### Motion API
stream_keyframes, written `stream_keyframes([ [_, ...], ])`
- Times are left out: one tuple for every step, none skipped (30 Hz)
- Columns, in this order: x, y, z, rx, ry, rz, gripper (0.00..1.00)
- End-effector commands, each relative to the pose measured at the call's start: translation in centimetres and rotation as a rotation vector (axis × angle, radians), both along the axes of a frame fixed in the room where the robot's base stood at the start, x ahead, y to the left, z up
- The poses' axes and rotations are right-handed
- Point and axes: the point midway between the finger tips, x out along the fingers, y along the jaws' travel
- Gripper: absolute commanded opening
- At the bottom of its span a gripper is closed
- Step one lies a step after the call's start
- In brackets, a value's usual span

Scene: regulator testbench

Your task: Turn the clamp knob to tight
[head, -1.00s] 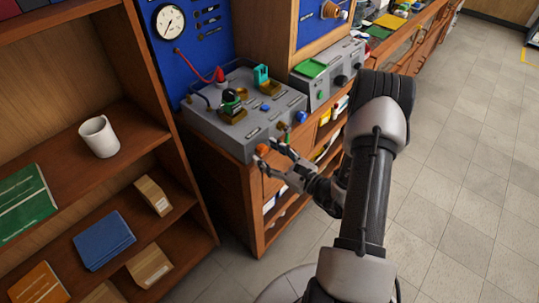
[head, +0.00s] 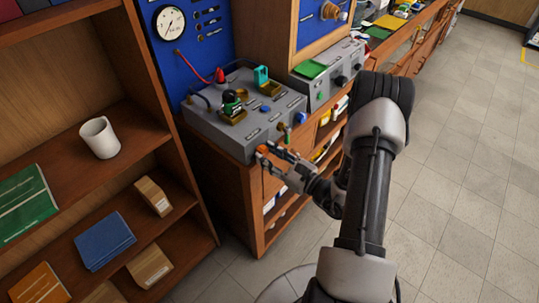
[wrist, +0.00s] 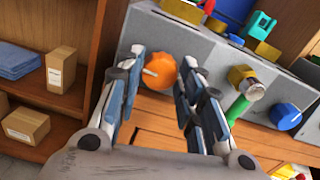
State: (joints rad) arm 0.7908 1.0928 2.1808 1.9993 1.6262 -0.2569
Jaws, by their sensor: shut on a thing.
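An orange round knob (head: 262,149) sits on the front face of the grey test bench (head: 208,128), near its left corner. It also shows in the wrist view (wrist: 161,72) with a white pointer mark directed to the left. My gripper (head: 267,154) is at this knob, with one finger on each side, and is shut on it. In the wrist view my gripper (wrist: 158,78) has its blue-grey fingers to the left and right of the knob. I cannot read any label that names the knob's positions.
A green-handled valve (wrist: 239,107) and a blue knob (wrist: 285,116) are on the same front face, right of my gripper. A wooden shelf with a white mug (head: 100,138) and boxes stands to the left. The floor at right is clear.

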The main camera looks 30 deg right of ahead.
Motion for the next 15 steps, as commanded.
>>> stream_keyframes([
  [-0.02,0.01,0.06,0.023,0.009,0.0,0.1],
  [-0.02,0.01,0.07,0.038,0.015,0.0,0.1],
  [-0.01,0.01,0.09,0.063,0.024,0.0,0.1],
  [-0.01,0.0,0.11,0.082,0.031,0.0,0.1],
  [-0.01,-0.01,0.13,0.102,0.038,0.0,0.1],
  [-0.01,0.0,0.14,0.133,0.049,0.0,0.1],
  [-0.02,-0.01,0.14,0.158,0.058,0.0,0.1],
  [-0.02,0.0,0.14,0.183,0.068,0.0,0.1],
  [-0.03,0.0,0.14,0.217,0.081,0.0,0.1],
  [-0.02,-0.01,0.15,0.244,0.091,0.0,0.1],
  [-0.01,-0.02,0.16,0.269,0.099,0.0,0.1],
  [-0.01,-0.03,0.18,0.306,0.112,0.0,0.1],
  [-0.01,-0.03,0.17,0.332,0.122,0.0,0.1],
  [-0.01,-0.03,0.16,0.36,0.132,0.0,0.1],
  [-0.01,-0.04,0.15,0.396,0.145,0.0,0.1],
])
